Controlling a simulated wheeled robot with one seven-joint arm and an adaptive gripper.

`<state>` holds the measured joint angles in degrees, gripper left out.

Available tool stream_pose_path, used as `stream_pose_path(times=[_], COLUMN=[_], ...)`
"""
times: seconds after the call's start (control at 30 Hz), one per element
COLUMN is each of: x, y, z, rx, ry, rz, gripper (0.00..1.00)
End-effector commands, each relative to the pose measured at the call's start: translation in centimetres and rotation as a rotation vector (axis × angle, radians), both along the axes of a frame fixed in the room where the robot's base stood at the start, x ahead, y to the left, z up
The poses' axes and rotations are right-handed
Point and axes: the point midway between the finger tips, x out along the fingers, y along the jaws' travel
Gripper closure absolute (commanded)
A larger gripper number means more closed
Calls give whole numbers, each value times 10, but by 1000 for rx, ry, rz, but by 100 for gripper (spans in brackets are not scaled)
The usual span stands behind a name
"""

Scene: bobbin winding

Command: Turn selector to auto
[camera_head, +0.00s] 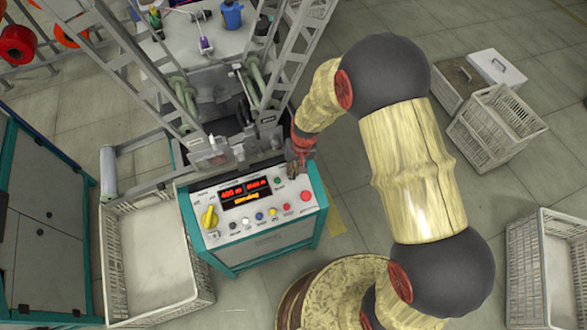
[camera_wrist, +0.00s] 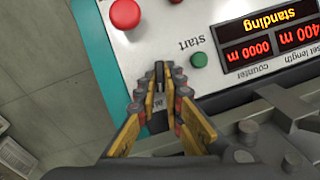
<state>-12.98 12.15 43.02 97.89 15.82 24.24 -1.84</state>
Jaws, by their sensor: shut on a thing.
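The control panel (camera_head: 262,224) is a white sloped top on a teal cabinet. The selector (camera_wrist: 159,74) is a small dark knob near the panel's far right edge, seen between my fingertips in the wrist view. My gripper (camera_wrist: 160,90) is shut on it, one finger on each side. In the head view my gripper (camera_head: 299,164) reaches the panel's upper right corner and hides the selector. Part of a label shows between the fingers, but I cannot read it or tell the knob's setting.
The green start button (camera_wrist: 199,59) and large red button (camera_wrist: 125,13) are close to my fingers. A yellow rotary switch (camera_head: 209,217) and several small buttons line the panel. Machine frame rails stand behind it. White crates (camera_head: 158,262) stand at the left and right.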

Motion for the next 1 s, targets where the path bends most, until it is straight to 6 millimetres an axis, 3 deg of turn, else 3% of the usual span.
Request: stream_pose_path(times=[0.4, 1.0], x=[0, -1], y=[-3, -2], z=[-2, -1], rx=[86, 100], ry=[24, 30], rz=[-192, -223], gripper=[100, 100])
